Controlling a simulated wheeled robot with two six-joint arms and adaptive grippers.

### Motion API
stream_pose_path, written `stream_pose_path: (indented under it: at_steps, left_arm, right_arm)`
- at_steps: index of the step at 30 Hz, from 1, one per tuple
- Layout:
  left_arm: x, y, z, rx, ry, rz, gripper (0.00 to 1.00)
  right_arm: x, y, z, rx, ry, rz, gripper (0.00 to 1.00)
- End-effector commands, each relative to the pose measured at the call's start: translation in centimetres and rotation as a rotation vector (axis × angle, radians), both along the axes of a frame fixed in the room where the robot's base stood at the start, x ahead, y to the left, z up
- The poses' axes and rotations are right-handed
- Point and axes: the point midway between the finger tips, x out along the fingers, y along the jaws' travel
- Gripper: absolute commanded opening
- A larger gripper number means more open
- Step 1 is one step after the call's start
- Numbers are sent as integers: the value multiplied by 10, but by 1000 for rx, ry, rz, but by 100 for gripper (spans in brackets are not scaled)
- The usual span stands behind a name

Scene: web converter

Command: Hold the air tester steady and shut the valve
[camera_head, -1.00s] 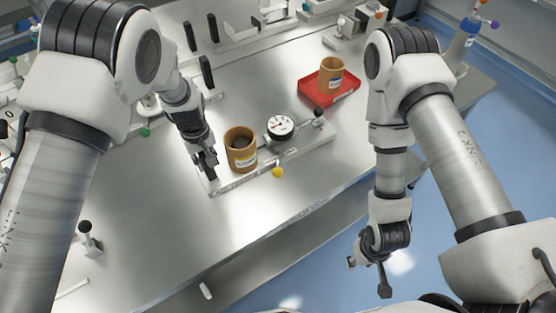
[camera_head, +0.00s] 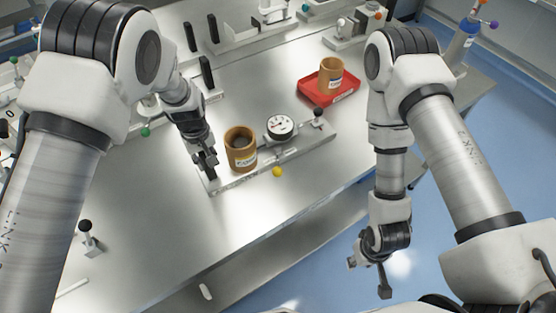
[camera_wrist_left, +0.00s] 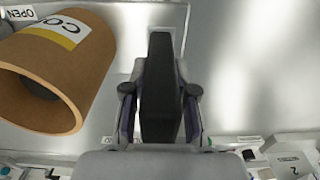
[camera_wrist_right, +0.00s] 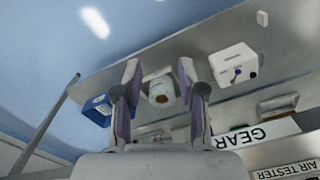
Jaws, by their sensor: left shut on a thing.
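The air tester (camera_head: 300,154) is a long light base plate on the bench, with a round white dial gauge (camera_head: 280,126) and a yellow-tipped valve lever (camera_head: 277,172) at its front edge. A brown cup (camera_head: 241,150) with a label stands near its left end. My left gripper (camera_head: 207,166) is at that left end; in the left wrist view it is shut on a black upright handle (camera_wrist_left: 160,90), beside the brown cup (camera_wrist_left: 60,65). My right gripper (camera_head: 368,262) hangs off the bench's front right, away from the tester. Its fingers are apart and empty in the right wrist view (camera_wrist_right: 160,85).
A red tray (camera_head: 315,96) with another brown cup (camera_head: 331,74) sits behind the tester. A black-topped post (camera_head: 86,232) stands at the front left. The bench (camera_head: 240,215) is clear in front of the tester. Blue floor (camera_head: 440,215) lies beyond its right edge.

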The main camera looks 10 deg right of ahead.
Motion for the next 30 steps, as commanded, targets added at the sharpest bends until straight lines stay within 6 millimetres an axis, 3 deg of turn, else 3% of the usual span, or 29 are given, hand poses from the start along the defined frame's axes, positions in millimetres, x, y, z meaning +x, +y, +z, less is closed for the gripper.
stream_pose_path:
  at_steps: [1, 6, 9, 11, 14, 18, 21, 27, 30]
  left_arm:
    - [-9, 0, -11, 3, 24, 0, 0]
    - [-9, 0, -11, 3, 24, 0, 0]
    - [-9, 0, -11, 3, 25, 0, 0]
    - [-9, 0, -11, 3, 25, 0, 0]
    - [-9, 0, -11, 3, 25, 0, 0]
    - [-9, 0, -11, 4, 26, 1, 0]
    - [-9, 0, -11, 4, 26, 1, 0]
    - [-9, 0, -11, 3, 25, 1, 0]
    - [-9, 0, -11, 3, 25, 1, 0]
  right_arm:
    - [0, 0, -3, 0, 0, 0, 40]
    - [0, 0, -3, 0, 0, 0, 40]
    - [4, 2, -2, 8, -10, 8, 5]
    - [16, 7, -1, 29, -37, 33, 0]
    - [55, 29, 4, 107, -127, 127, 0]
    - [129, 80, 28, 272, -296, 365, 0]
    - [170, 120, 53, 382, -380, 578, 0]
    - [217, 177, 106, 487, -431, 1045, 0]
    - [233, 191, 131, 468, -408, 1288, 0]
